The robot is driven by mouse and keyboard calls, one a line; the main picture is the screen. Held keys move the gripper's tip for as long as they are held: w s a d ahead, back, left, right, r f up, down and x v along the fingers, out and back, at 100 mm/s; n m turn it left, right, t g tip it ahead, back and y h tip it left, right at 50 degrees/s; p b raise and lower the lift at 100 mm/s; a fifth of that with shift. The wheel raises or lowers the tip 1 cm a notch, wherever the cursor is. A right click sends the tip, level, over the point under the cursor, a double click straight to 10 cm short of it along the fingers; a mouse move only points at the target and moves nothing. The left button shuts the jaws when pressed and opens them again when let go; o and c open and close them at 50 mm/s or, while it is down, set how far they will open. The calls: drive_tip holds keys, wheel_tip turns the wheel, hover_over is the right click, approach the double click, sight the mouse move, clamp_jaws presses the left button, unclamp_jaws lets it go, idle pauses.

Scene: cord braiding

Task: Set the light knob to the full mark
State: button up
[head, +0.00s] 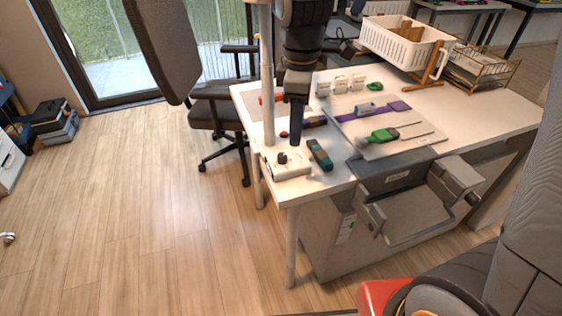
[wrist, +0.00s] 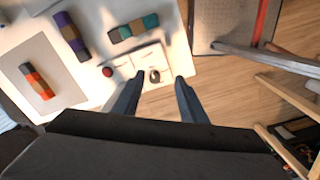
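The light knob (head: 283,158) is a small black knob on a white box (head: 294,173) at the table's near left corner. In the wrist view the knob (wrist: 154,76) stands on the pale box top; marks around it are too small to read. My gripper (head: 296,138) points down close above the box in the head view. In the wrist view its two dark fingers are spread apart, with the knob showing between the tips of my gripper (wrist: 161,78). Nothing is visibly held. I cannot tell the finger height above the knob.
A red round piece (wrist: 107,71) sits left of the knob. A teal and brown block (head: 320,155) lies right of the box. A grey board (head: 385,145) with a green piece and a white basket (head: 408,42) are farther along the table. The table edge is close to the box.

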sight(282, 155)
drive_tip(key=a+n, duration=0.1)
drive_tip(key=w+a+n+b, duration=0.1)
drive_tip(key=a+f+n, duration=0.1)
drive_tip(key=shift+w, duration=0.3)
drive_tip(key=shift+a+f, duration=0.15)
wheel_tip(282, 155, down, 7)
drive_tip(key=shift+f, duration=0.2)
drive_tip(key=shift+c, duration=0.5)
clamp_jaws()
